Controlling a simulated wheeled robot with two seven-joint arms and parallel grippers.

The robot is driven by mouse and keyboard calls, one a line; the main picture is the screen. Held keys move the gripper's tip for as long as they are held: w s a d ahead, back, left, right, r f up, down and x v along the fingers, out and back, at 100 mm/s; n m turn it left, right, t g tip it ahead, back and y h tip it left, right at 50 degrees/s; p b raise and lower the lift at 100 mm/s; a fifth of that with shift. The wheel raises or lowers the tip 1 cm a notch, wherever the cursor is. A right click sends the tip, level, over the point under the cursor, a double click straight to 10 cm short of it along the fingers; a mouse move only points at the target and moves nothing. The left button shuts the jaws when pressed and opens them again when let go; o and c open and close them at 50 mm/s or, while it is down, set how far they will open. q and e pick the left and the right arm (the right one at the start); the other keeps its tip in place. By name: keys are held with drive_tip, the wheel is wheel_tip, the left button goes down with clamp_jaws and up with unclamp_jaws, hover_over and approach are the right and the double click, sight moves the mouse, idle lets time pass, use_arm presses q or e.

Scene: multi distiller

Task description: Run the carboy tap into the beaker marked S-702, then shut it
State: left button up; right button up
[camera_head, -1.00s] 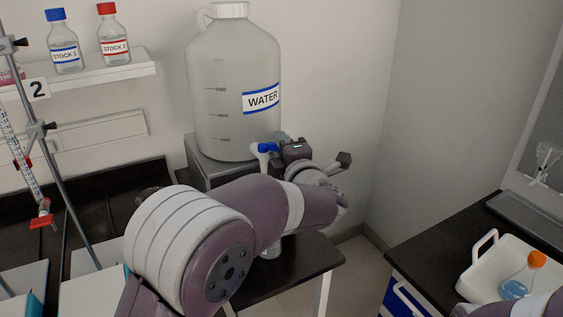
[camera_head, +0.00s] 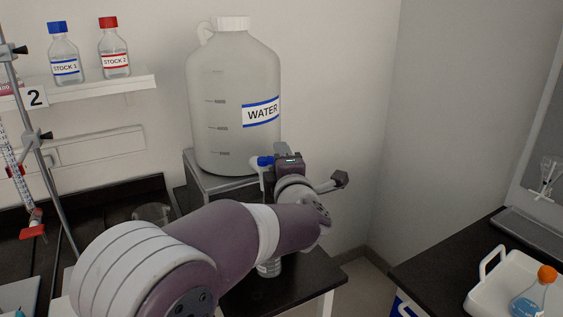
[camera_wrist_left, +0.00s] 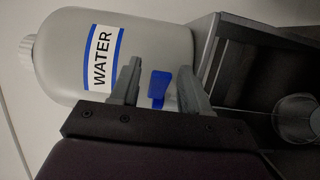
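The carboy labelled WATER (camera_head: 233,95) stands on a dark raised box. Its blue tap handle (camera_head: 264,161) is at its lower front; the handle (camera_wrist_left: 158,88) shows between the fingers in the left wrist view. My left gripper (camera_wrist_left: 155,82) is open, one finger each side of the handle, with visible gaps. In the head view my left wrist and arm hide the spout. A clear glass vessel (camera_head: 269,267) stands below, partly behind my arm. Another glass vessel (camera_head: 152,213) is on the dark bench at left. No S-702 marking is readable. My right gripper is not in view.
Stock bottles (camera_head: 64,53) stand on the upper left shelf (camera_head: 120,86). A burette stand (camera_head: 46,170) rises at far left. A white tray (camera_head: 493,290) with an orange-capped flask (camera_head: 536,297) is at lower right. Floor shows between the benches.

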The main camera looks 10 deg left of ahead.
use_arm(q)
drive_tip(key=b+v, duration=0.1)
drive_tip(key=v, duration=1.1)
drive_tip(key=shift+s, duration=0.3)
